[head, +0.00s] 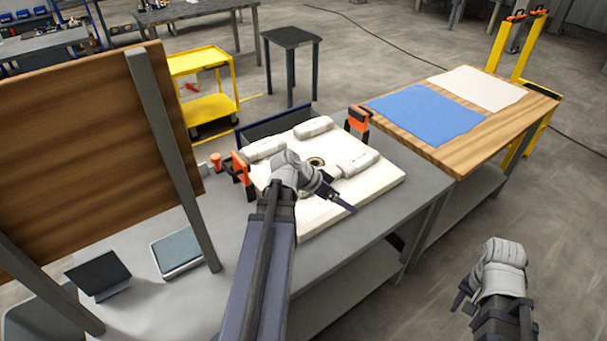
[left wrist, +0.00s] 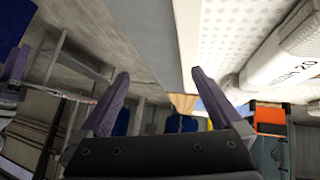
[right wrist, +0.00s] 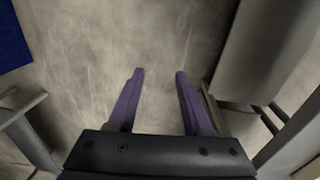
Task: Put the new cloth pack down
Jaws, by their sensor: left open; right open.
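White packs lie on a pale square filter plate (head: 385,178) on the grey bench: one at the back (head: 315,127), one at the left (head: 265,148) and one at the right (head: 357,162). I cannot tell which is the new one. A pack with printed lettering (left wrist: 285,62) shows large at the right of the left wrist view. My left gripper (head: 340,202) is open and empty, over the plate's front part, beside the right pack. My left wrist hides part of the plate. My right gripper (right wrist: 159,75) is open and empty over the floor, right of the bench.
Orange-and-black clamps (head: 240,170) (head: 358,119) stand beside the plate. A wooden bench (head: 510,110) at the right holds a blue cloth (head: 427,114) and a white cloth (head: 478,87). A brown board (head: 80,150) with grey posts stands at the left. A scale-like box (head: 177,251) lies front left.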

